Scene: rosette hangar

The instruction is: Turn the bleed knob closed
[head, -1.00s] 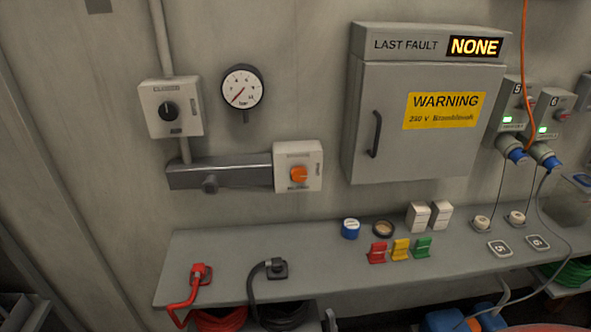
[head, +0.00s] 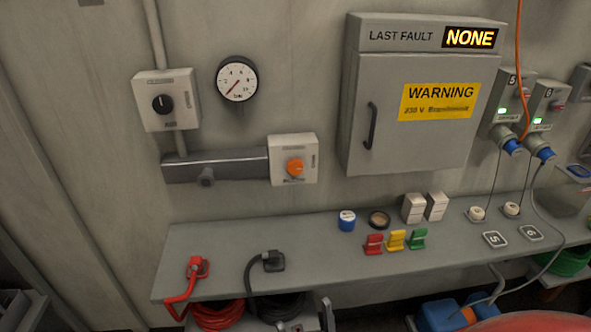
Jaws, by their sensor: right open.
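Two rotary knobs show on the wall. An orange knob (head: 295,167) sits on a light grey box (head: 280,148) at the right end of a dark horizontal bar (head: 228,164). A black knob (head: 162,103) sits on another light grey box (head: 182,85) above and to the left. The small print on both boxes is too blurred to tell for sure which is the bleed knob. The exact turn of each knob is also unclear. A round white pressure gauge (head: 237,80) hangs between them, its red needle pointing to the lower left. Neither gripper can be made out.
A grey shelf (head: 330,259) runs below the knobs, with red (head: 195,267) and black (head: 272,261) plugs at its left. Coloured clips, a blue-lidded tin (head: 346,221) and white blocks stand farther right. A grey fault cabinet (head: 420,140) juts out right of the knobs.

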